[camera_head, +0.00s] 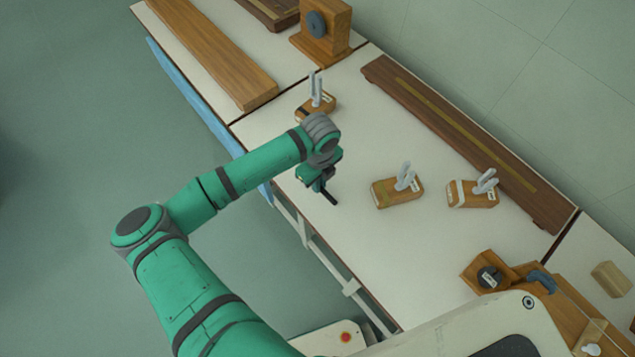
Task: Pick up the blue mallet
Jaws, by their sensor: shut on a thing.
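My gripper (328,193) is in the head view, over the near left part of the white bench (385,260). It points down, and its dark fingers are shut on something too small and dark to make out. I cannot make out a blue mallet for certain anywhere in view. The area under and behind the gripper is partly hidden by my green arm.
Wooden blocks with pale prongs stand at the back (316,105), to the right (398,190) and farther right (473,193). A long dark board (465,140) lies along the far edge. Wooden apparatus (490,272) stands at right. The bench front middle is clear.

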